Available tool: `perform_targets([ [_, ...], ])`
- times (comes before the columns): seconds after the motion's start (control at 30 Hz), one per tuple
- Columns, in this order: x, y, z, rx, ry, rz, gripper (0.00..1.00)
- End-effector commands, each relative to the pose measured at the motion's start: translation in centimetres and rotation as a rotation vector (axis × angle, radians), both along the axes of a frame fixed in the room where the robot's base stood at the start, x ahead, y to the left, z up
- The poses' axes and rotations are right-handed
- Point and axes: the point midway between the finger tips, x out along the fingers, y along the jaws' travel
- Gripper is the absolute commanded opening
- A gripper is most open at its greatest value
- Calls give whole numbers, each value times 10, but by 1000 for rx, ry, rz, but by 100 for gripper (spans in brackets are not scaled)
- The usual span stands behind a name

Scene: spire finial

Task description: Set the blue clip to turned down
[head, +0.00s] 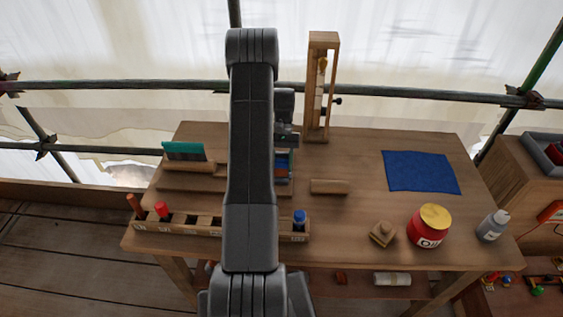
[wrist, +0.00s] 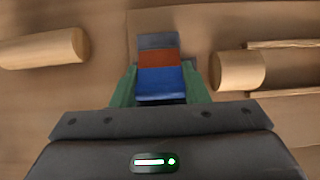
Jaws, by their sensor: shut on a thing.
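The blue clip (wrist: 160,84) appears as a flat blue piece between the green fingers of my gripper (wrist: 158,76) in the wrist view. An orange-red band (wrist: 158,58) and a grey band (wrist: 158,41) line up directly beyond it. My gripper is shut on the blue piece. In the head view, my arm covers much of this spot; part of the blue and red pieces (head: 283,164) shows just right of it, below the dark end of my gripper. I cannot tell from these frames which way the clip is turned.
A wooden rack (head: 206,223) with red pieces and a blue-topped piece (head: 299,218) lines the bench's front left. A teal piece (head: 184,151) stands in a wooden holder. A tall wooden frame (head: 322,85) stands behind. A red jar (head: 428,228) and blue cloth (head: 421,172) are right.

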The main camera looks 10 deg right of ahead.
Motion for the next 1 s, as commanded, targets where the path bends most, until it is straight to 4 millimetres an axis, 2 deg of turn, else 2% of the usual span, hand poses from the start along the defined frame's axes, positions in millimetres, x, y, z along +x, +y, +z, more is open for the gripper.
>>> perform_targets([
  [0.33,3,-1,-6,33,112,1,18],
  [0.83,3,-1,-7,37,128,0,18],
  [0.87,3,-1,-7,37,128,0,47],
  [0.93,3,-1,-7,37,128,0,60],
  [1.0,3,-1,-7,37,128,0,63],
])
